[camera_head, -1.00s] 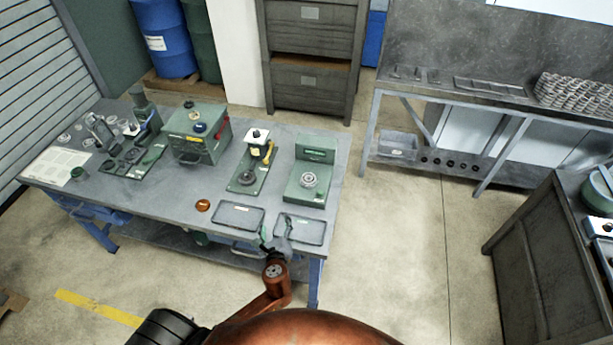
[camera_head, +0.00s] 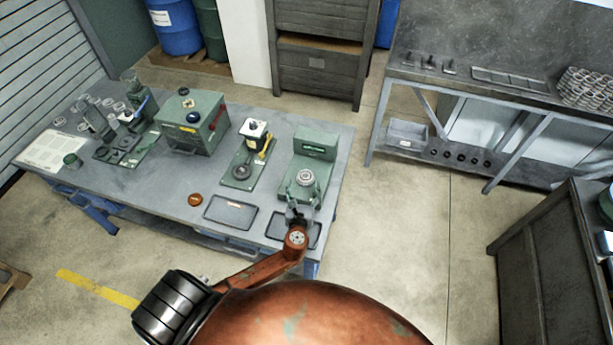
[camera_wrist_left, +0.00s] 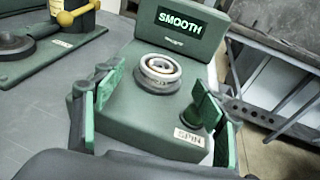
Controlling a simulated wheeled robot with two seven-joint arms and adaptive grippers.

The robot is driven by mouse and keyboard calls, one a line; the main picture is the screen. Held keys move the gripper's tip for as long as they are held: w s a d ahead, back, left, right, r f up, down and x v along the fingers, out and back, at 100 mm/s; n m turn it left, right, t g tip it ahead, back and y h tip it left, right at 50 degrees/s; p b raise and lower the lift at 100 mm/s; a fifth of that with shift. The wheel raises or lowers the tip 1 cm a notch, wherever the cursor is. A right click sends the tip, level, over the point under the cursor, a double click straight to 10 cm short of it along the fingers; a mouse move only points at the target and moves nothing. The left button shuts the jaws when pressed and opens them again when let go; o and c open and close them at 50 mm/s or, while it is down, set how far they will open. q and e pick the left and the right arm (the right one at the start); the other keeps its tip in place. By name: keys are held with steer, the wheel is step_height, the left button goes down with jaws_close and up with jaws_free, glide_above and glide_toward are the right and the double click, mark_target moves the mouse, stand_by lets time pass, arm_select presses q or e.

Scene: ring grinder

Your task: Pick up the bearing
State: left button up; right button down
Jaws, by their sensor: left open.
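The bearing (camera_head: 305,177) is a pale metal ring on the dark round seat of a green machine. In the left wrist view the bearing (camera_wrist_left: 160,69) lies flat, with a lit "SMOOTH" display (camera_wrist_left: 181,23) behind it and a "SPIN" label (camera_wrist_left: 189,137) in front. My left gripper (camera_head: 303,188) is open, just in front of the bearing. In the left wrist view its green-padded fingers (camera_wrist_left: 155,100) stand wide apart to either side, with the bearing beyond them and untouched. My right gripper is not in view.
Two dark trays, one at left (camera_head: 231,212) and one partly behind my arm (camera_head: 277,229), lie at the table's front edge. A press (camera_head: 247,160) stands left of the machine.

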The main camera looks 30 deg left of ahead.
mark_target(305, 180)
arm_select(q)
steer(key=x, duration=0.3)
steer(key=shift+w+a+f, duration=0.2)
steer(key=shift+w, duration=0.2)
steer(key=c, duration=1.6)
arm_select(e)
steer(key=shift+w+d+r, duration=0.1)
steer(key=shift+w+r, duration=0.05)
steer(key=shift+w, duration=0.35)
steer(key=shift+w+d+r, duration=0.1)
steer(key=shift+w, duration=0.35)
arm_select(q)
steer(key=shift+r, duration=0.15)
